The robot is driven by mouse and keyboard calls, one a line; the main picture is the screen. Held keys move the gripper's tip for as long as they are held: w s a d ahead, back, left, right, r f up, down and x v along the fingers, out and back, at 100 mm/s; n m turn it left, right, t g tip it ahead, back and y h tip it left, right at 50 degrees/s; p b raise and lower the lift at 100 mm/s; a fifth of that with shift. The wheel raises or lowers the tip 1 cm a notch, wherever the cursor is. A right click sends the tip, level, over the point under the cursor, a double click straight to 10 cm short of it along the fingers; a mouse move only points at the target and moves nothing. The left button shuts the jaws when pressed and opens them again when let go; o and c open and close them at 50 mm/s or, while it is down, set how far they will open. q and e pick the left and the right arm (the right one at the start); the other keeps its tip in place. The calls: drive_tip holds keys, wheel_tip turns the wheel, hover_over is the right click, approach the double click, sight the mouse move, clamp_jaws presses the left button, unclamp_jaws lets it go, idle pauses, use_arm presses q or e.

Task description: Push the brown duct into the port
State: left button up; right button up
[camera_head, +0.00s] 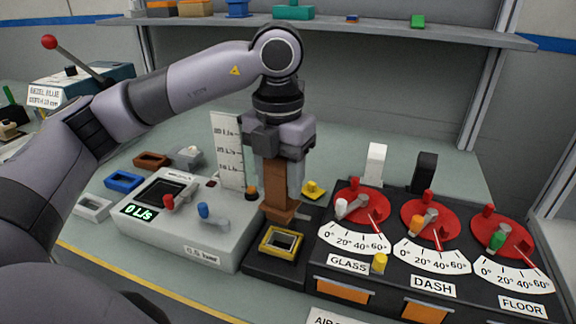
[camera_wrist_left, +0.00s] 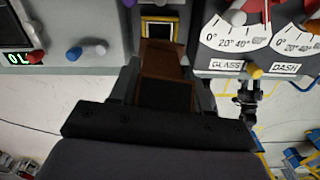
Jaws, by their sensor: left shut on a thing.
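The brown duct (camera_head: 274,188) is upright between the fingers of my left gripper (camera_head: 278,178), which is shut on it. The duct's wider lower end is just behind the yellow-rimmed port (camera_head: 268,246) in the head view; I cannot tell whether it touches the black base there. In the left wrist view the duct (camera_wrist_left: 163,62) shows its dark hollow between the fingers of the left gripper (camera_wrist_left: 165,85). The yellow-rimmed port (camera_wrist_left: 144,27) lies just beyond the duct's far end. My right gripper is not in view.
A white flow meter box (camera_head: 195,243) reading 0 L/s stands left of the port, with an upright scale card (camera_head: 228,150) behind. A black panel with red dials (camera_head: 428,219) stands close on the right. Small coloured trays (camera_head: 124,181) lie at left.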

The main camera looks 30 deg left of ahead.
sight(281, 192)
use_arm(q)
drive_tip(key=shift+w+a+r+n, duration=0.15)
drive_tip(key=shift+w+n, duration=0.15)
drive_tip(key=shift+n, duration=0.6)
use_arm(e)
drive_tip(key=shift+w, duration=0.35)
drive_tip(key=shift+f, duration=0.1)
use_arm(q)
drive_tip(key=shift+f+b, duration=2.4)
drive_tip(key=shift+f, duration=0.5)
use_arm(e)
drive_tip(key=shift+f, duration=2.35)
use_arm(q)
drive_tip(key=shift+f+b, duration=1.55)
drive_tip(key=shift+f, duration=0.25)
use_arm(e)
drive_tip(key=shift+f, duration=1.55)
use_arm(q)
drive_tip(key=o, duration=1.1)
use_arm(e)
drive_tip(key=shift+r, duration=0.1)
use_arm(q)
drive_tip(key=shift+o, duration=0.2)
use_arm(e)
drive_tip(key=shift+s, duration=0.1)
